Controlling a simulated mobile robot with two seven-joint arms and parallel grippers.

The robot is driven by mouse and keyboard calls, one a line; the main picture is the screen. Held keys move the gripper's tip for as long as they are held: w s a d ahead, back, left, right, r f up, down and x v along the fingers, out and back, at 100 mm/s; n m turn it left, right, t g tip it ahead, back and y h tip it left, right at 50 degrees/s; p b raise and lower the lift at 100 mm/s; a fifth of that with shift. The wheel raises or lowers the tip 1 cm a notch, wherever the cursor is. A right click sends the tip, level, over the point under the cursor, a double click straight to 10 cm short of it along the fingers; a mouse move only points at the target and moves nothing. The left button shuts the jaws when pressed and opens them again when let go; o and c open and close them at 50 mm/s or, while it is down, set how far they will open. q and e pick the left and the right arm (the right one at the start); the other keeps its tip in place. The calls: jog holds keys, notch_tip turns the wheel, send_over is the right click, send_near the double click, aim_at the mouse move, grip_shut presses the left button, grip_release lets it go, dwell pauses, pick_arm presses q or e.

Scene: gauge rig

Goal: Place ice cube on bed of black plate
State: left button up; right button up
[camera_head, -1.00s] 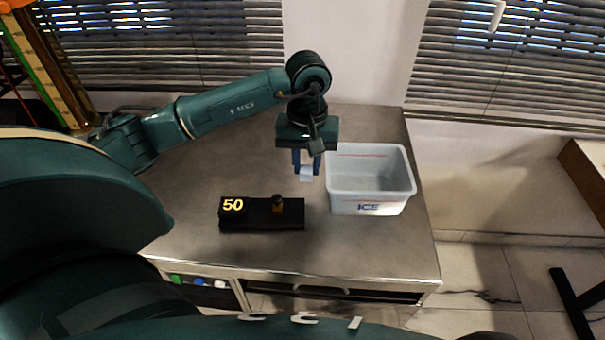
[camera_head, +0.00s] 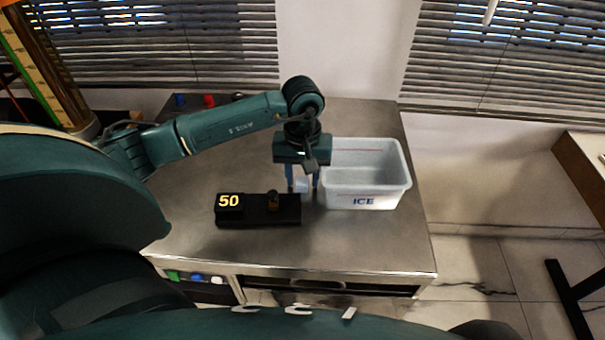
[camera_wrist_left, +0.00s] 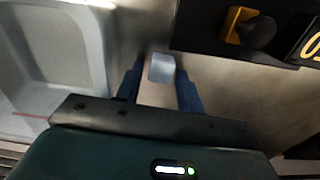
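The black plate (camera_head: 250,219) lies on the metal table, with a yellow "50" at its left end and an amber piece with a dark knob (camera_head: 273,201) near its right end. My left gripper (camera_head: 303,188) points down just right of the plate, before the ice bin. Its blue fingers stand apart. The pale ice cube (camera_head: 301,185) is between the fingertips; in the left wrist view the cube (camera_wrist_left: 162,68) shows a gap to one finger and lies beside the plate's corner. I cannot tell whether it rests on the table. My right gripper is not in view.
The white bin marked ICE (camera_head: 363,202) stands close right of the gripper. Blue (camera_head: 180,99) and red (camera_head: 209,100) items sit at the table's back left. The table front (camera_head: 340,248) is clear.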

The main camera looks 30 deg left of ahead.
pick_arm(q)
jog(key=shift+o, duration=0.7)
jog(key=shift+r, duration=0.1)
